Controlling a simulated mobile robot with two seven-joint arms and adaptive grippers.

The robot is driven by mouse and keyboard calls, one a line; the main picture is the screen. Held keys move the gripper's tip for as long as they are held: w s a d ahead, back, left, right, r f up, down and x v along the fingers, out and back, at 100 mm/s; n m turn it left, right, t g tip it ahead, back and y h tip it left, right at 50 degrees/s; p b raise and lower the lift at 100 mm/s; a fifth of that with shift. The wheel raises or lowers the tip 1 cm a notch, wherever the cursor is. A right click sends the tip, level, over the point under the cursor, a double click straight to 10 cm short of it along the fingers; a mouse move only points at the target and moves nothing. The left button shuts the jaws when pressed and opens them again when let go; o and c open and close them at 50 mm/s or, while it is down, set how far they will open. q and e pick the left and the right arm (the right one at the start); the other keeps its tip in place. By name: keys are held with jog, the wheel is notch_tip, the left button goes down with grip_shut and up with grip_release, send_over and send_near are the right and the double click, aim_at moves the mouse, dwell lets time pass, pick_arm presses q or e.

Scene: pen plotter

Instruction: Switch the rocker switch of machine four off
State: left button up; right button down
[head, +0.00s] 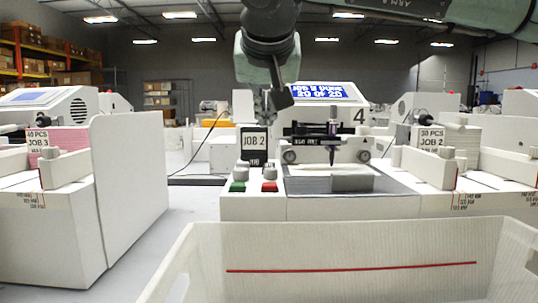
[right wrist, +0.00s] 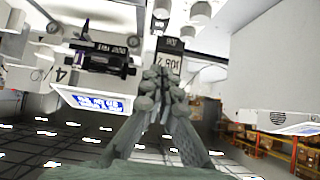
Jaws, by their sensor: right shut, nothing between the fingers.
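Machine four (head: 359,116) stands in the middle of the head view, with its number on the right of its housing. Its lit screen (head: 318,92) reads "20 of 20". My left gripper is not in view.
A green button (head: 238,187) and a red button (head: 269,187) sit on the machine's front left. A pen carriage (head: 332,141) spans its middle. A white bin (head: 350,250) stands in front. Similar machines flank it, with a white panel (head: 130,190) at left.

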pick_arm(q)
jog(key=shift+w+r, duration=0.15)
pick_arm(e)
jog(key=shift+w+d+r, duration=0.25)
jog(key=shift+d+r, duration=0.05)
jog(key=shift+r, duration=0.05)
jog(key=shift+s, duration=0.1)
jog(key=x, duration=0.9)
jog(key=shift+d, duration=0.1)
jog(key=f, duration=0.1)
jog(key=w+f, duration=0.1)
jog(key=f, duration=0.1)
jog(key=shift+w+f, duration=0.15)
jog(key=shift+w, duration=0.1)
jog(key=shift+f, duration=0.35)
jog(key=shift+w+f, duration=0.1)
jog(key=shift+f, duration=0.15)
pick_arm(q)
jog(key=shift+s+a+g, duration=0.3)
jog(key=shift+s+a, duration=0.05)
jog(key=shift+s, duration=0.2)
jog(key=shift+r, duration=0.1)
